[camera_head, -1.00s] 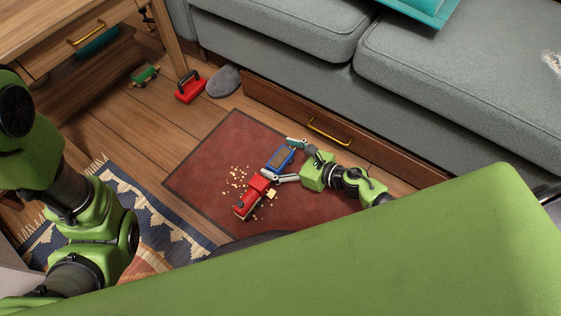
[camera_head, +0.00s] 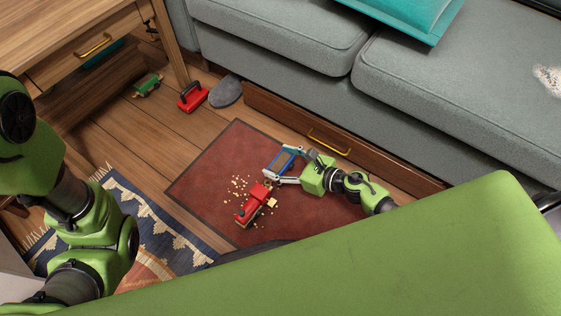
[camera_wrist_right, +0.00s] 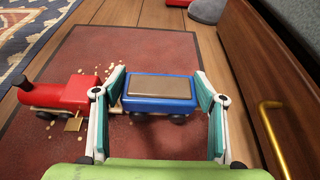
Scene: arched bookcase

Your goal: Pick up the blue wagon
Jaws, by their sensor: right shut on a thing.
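The blue wagon (camera_head: 283,161) is a small toy with a tan top, on the dark red mat (camera_head: 212,170). In the right wrist view the blue wagon (camera_wrist_right: 160,93) sits between the two fingers. My right gripper (camera_head: 288,164) is shut on it, one finger at each end. The red toy engine (camera_head: 252,204) stands close to the wagon's near end; it also shows at the left of the right wrist view (camera_wrist_right: 72,94). I cannot tell whether the two are coupled. My left arm shows at the left, but its gripper is not in view.
Crumbs (camera_head: 240,187) lie around the engine. A sofa (camera_head: 300,70) with a wooden drawer base (camera_head: 300,125) runs behind the mat. A red-handled object (camera_head: 192,97), a grey rounded object (camera_head: 227,91) and a green toy wagon (camera_head: 148,86) stand on the floor near the desk (camera_head: 70,40).

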